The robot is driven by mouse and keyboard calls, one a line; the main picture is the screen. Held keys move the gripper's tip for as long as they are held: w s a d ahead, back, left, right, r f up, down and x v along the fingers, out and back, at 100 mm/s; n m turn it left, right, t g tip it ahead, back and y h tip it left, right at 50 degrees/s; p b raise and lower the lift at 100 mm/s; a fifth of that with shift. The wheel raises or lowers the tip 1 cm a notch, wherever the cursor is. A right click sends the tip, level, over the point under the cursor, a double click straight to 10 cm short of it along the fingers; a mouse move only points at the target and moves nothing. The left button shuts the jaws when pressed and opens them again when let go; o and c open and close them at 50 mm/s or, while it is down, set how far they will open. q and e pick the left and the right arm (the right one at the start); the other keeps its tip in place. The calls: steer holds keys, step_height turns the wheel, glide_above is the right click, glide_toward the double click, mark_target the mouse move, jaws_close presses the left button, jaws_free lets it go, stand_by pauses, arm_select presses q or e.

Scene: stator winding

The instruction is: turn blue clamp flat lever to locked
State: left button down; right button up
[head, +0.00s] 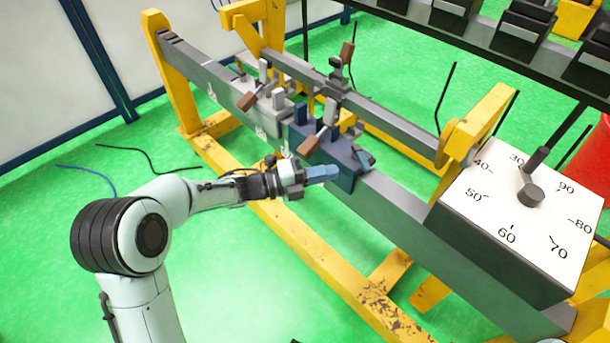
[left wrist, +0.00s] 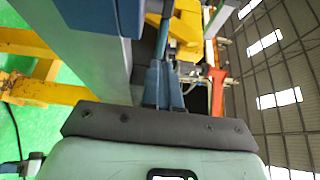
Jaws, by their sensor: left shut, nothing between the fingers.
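The dark blue clamp (head: 335,158) sits on the grey beam. A lever with a grey arm and a brown grip (head: 308,145) slants across its front. A short grey-blue flat piece (head: 365,160) sticks out at its right end; I cannot tell which of these is the flat lever. My left gripper (head: 334,172) is shut and empty, with its blue fingers at the clamp's lower front side; I cannot tell whether they touch it. The left wrist view shows the fingers (left wrist: 163,85) together, with a blue part (left wrist: 88,14) above left. My right gripper is not in view.
A grey clamp (head: 268,112) with a brown-gripped lever stands left of the blue one. A white dial box (head: 520,215) with a knob stands to the right. Yellow frame legs (head: 310,255) run below the beam.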

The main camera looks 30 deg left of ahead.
mark_target(362, 166)
arm_select(q)
steer(key=x, duration=0.5)
steer(key=shift+w+d, duration=0.2)
steer(key=shift+d, duration=0.1)
